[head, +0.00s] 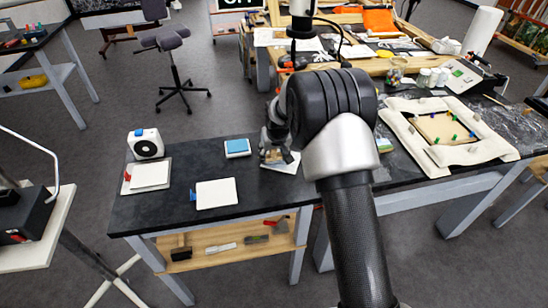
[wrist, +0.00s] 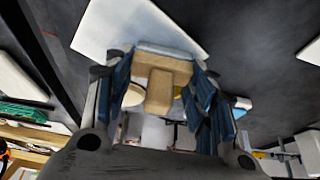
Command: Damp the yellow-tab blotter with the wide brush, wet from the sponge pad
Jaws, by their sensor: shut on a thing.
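My gripper (head: 272,150) is shut on the wide brush (head: 273,156), whose tan wooden body (wrist: 160,85) shows between the fingers in the wrist view. A grey band (wrist: 170,49) crosses its far end. The brush is over a white blotter (head: 291,166), seen beyond it in the wrist view (wrist: 125,28). I cannot tell whether the brush touches the blotter. No yellow tab is clearly visible; the gripper hides part of this blotter. The blue sponge pad (head: 237,146) lies in a white tray left of my gripper.
A blotter with a blue tab (head: 216,194) and one with a red tab (head: 150,175) lie further left on the black bench. A white device with a round dark face (head: 146,144) stands behind them. A padded tray with a board (head: 450,130) is at right.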

